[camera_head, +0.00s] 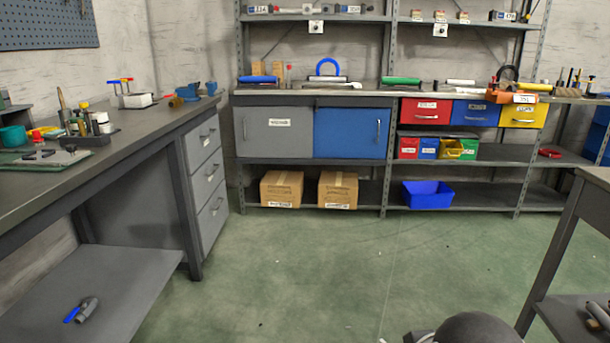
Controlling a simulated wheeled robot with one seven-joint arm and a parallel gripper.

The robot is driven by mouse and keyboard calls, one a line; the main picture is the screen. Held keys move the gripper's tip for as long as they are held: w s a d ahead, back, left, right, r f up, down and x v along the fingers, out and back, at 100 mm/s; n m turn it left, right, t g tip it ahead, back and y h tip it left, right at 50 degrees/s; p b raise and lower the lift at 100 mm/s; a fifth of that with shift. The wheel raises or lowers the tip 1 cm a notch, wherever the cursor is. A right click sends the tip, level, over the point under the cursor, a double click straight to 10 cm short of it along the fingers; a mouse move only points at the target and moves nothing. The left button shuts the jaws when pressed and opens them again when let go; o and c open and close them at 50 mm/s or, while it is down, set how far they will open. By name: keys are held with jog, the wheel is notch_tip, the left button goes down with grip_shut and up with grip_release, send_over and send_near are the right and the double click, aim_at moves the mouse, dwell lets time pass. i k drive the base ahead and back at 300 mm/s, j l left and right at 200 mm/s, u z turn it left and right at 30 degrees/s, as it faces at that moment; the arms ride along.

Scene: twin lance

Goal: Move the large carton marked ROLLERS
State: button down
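Two brown cardboard cartons stand side by side on the bottom shelf of the rack at the back wall. The left carton (282,188) and the right carton (338,189) look about the same size. Both have dark print and a white label low on the front, too small to read, so I cannot tell which is marked ROLLERS. Both are closed and upright with a gap between them. My gripper is not in view; a dark rounded shape at the bottom edge looks like part of my arm.
A blue bin (428,194) stands right of the cartons on the bottom shelf (370,193). A grey cabinet door (275,139) and blue door (350,140) are above. A workbench (130,130) lines the left, a table (590,178) the right. The green floor (300,270) between is clear.

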aim_at(280, 189)
jog(key=i, duration=0.75)
jog(key=i+l+u, duration=0.15)
jog(key=i, duration=0.6)
jog(key=i+l, duration=0.15)
jog(key=i, duration=0.55)
jog(key=i+j+z, duration=0.1)
jog(key=i, duration=0.45)
jog(key=i+j, duration=0.3)
jog(key=i, duration=0.2)
jog(key=i+j+z, duration=0.15)
jog(key=i, duration=0.4)
